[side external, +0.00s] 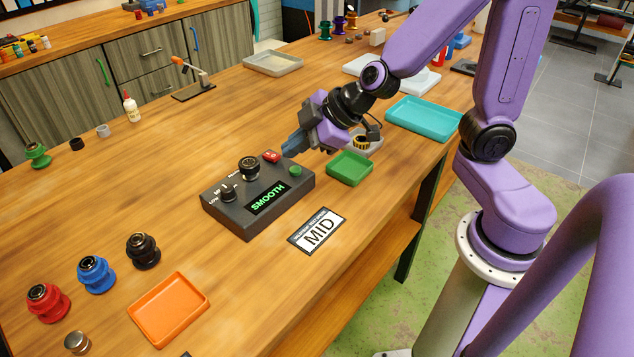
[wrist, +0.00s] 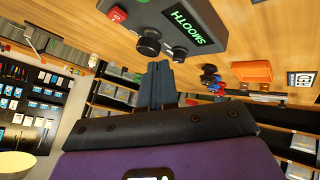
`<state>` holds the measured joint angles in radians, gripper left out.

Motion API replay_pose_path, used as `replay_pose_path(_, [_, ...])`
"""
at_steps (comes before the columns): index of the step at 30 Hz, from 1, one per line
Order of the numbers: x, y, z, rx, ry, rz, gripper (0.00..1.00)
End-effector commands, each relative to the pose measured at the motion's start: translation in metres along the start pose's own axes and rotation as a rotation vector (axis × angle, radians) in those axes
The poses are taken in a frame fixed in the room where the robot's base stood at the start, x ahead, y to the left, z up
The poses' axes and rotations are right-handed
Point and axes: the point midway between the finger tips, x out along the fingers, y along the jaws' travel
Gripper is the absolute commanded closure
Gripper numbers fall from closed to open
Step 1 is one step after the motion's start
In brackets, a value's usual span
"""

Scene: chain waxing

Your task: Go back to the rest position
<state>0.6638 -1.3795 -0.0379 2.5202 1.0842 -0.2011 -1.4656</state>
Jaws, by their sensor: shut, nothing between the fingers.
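My gripper (side external: 288,146) is above the wooden table, at the back right corner of a dark control box (side external: 228,211), and apart from it as far as I can tell. In the wrist view its blue-grey fingers (wrist: 160,72) are together with nothing between them. The control box has black knobs, a red button (side external: 271,156), a green button (side external: 295,170) and a display (side external: 267,199) reading "SMOOTH". In the wrist view the box (wrist: 205,15) hangs at the top, beyond the fingers.
A green tray (side external: 350,167) and a round container (side external: 362,142) are close to the gripper's right. A "MID" card (side external: 318,231) lies in front of the box. A teal tray (side external: 423,119) is farther right, an orange tray (side external: 169,308) at front left. Table left of the box is fairly clear.

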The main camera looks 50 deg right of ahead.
Motion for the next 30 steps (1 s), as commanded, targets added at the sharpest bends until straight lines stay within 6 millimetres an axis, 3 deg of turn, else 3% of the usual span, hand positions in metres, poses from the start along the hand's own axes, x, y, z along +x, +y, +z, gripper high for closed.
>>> replay_pose_path(5, [-0.033, -0.071, -0.012, 0.016, 0.038, -0.299, 1.00])
replay_pose_path(9, [-0.067, -0.116, 0.005, 0.007, -0.058, -0.488, 1.00])
replay_pose_path(12, [-0.092, -0.136, 0.028, -0.009, -0.178, -0.567, 1.00])
replay_pose_path(16, [-0.120, -0.144, 0.062, -0.037, -0.355, -0.584, 1.00])
replay_pose_path(21, [-0.143, -0.134, 0.095, -0.054, -0.528, -0.507, 1.00])
replay_pose_path(30, [-0.152, -0.124, 0.110, -0.053, -0.606, -0.438, 1.00])
